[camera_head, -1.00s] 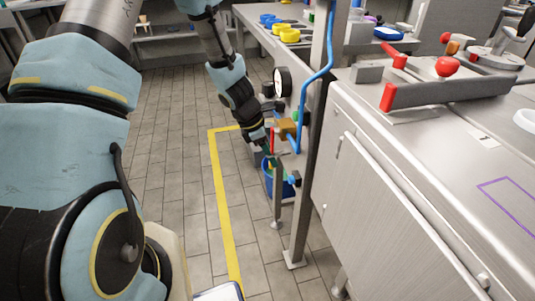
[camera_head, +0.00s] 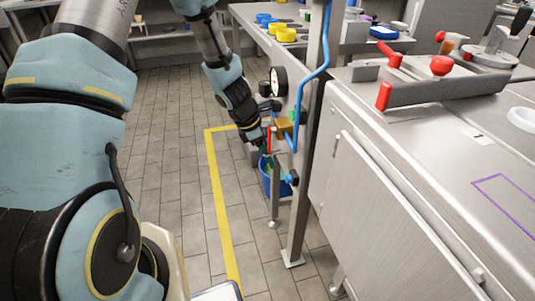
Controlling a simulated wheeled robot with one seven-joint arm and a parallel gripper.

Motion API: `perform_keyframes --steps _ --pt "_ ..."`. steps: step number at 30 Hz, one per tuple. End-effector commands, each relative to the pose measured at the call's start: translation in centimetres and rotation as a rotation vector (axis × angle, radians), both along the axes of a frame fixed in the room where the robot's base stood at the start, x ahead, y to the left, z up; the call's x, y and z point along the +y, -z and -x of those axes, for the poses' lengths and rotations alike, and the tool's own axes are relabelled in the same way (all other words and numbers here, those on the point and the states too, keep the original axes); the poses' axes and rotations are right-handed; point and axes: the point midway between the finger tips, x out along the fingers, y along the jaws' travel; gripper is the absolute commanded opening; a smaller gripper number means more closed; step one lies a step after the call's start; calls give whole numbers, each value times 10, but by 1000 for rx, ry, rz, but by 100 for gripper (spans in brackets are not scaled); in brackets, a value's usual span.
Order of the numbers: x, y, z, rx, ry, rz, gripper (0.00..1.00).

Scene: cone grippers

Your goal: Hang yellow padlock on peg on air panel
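The air panel (camera_head: 291,104) stands edge-on left of the steel cabinet. It carries a round gauge (camera_head: 279,81), a brass-coloured fitting (camera_head: 284,125) and a blue hose (camera_head: 316,80). My gripper (camera_head: 268,158) is low at the panel's left side, just below the brass fitting, pointing down and right. Its fingers are small and overlap red and green parts, so I cannot see whether they are open or hold something. I cannot make out the yellow padlock or the peg for sure; both may be hidden by my gripper or the panel's edge.
A blue bucket (camera_head: 266,187) stands below my gripper. A metal post (camera_head: 300,195) rises beside it. The steel cabinet (camera_head: 400,215) with red-handled clamps (camera_head: 440,66) fills the right. A back table holds yellow rings (camera_head: 286,35). Tiled floor left of the yellow line (camera_head: 217,190) is clear.

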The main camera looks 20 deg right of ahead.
Motion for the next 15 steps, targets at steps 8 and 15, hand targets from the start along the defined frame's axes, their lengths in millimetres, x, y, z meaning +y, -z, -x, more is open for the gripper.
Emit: perform_keyframes --steps 8,15 --pt "-8 0 2 -3 9 7 75" --pt "13 -12 -5 -4 -3 7 75"
